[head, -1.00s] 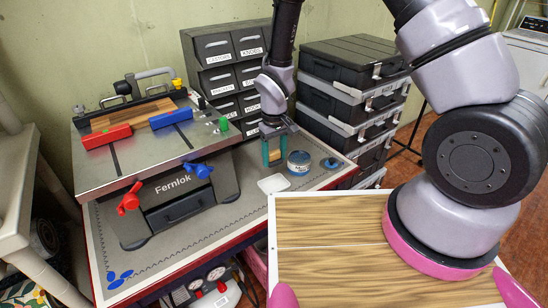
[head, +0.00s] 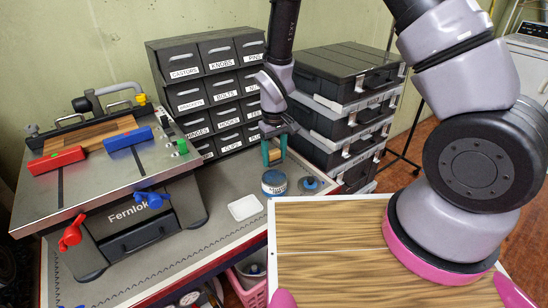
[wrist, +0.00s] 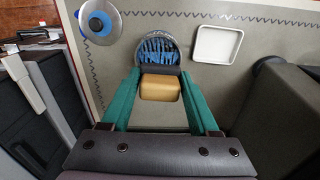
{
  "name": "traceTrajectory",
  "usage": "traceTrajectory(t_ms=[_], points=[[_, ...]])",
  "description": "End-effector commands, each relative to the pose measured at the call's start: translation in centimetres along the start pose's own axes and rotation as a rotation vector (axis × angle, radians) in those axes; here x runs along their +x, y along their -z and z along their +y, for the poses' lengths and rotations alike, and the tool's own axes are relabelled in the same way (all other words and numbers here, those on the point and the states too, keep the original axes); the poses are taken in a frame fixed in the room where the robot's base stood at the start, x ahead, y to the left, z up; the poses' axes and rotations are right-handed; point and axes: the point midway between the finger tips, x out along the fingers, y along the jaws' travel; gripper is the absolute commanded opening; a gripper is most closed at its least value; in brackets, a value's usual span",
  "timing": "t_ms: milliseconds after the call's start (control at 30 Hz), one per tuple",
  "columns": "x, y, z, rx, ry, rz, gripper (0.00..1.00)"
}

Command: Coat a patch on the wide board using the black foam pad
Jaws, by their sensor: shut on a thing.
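My gripper (head: 273,152) is shut on the tan block of the black foam pad (wrist: 160,70). The block (wrist: 160,88) sits between the teal fingers, with the dark foam at its far end. In the wrist view the foam overlaps the near rim of an open tin (wrist: 156,46) with blue inside. In the head view the pad is above and behind the tin (head: 274,182), apparently apart from it. A wooden board (head: 90,134), which looks like the wide board, lies on the Fernlok work station behind the red and blue blocks. Its surface is partly hidden.
A round lid with blue on it (head: 311,185) lies right of the tin. A shallow white tray (head: 245,207) lies left of it. Labelled drawers (head: 208,90) stand behind, and stacked black cases (head: 345,110) at right. The bench top is clear in front of the station.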

Motion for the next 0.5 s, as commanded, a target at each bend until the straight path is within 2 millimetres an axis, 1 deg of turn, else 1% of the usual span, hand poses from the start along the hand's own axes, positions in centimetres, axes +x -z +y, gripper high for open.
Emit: traceTrajectory(t_ms=[167,500], points=[[1.1,-0.1,0.0,-0.001,0.000,-0.002,0.17],[4.6,-0.1,0.0,0.000,0.000,-0.003,0.17]])
